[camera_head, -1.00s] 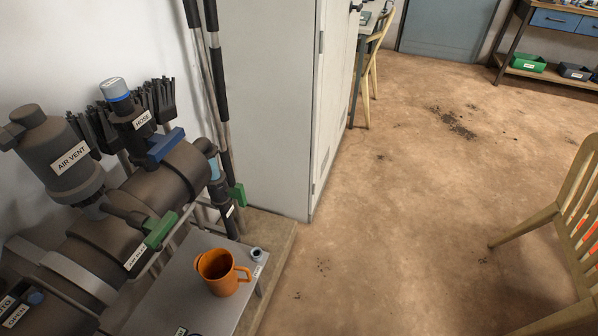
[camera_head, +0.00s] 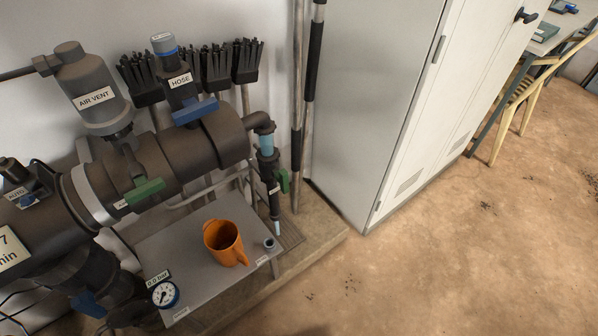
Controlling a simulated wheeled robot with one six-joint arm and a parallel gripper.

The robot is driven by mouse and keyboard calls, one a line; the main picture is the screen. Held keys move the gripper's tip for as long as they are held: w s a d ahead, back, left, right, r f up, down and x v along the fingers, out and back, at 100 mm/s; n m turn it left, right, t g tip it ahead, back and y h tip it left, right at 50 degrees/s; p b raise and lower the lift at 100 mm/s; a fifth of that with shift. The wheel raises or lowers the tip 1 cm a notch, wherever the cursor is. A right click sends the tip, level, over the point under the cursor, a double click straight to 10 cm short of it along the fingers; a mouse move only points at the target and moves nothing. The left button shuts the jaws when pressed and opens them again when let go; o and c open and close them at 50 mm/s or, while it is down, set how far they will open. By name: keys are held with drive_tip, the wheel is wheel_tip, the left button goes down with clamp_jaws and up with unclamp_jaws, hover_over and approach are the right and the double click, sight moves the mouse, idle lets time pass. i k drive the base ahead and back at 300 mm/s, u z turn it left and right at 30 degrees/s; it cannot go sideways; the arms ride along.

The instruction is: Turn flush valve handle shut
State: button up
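The pipe manifold (camera_head: 150,160) runs along the wall at the left. One green handle (camera_head: 145,191) sits low on its front, beside a label that is mostly hidden. A second green handle (camera_head: 283,181) is on the vertical pipe (camera_head: 272,190) at the right end, below a clear blue section; it looks roughly in line with that pipe. The small label there is too small to read, so I cannot tell which handle is the flush one. A blue handle (camera_head: 195,111) sits below the HOSE label. My gripper is not in view.
Brushes (camera_head: 215,65) hang behind. A tall white cabinet (camera_head: 385,90) stands at the right. The floor (camera_head: 430,270) in front is open.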

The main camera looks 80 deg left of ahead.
sight(282, 177)
drive_tip(key=u, duration=0.35)
drive_tip(key=i, duration=0.65)
drive_tip(key=u, duration=1.1)
drive_tip(key=i, duration=0.55)
drive_tip(key=u, duration=0.65)
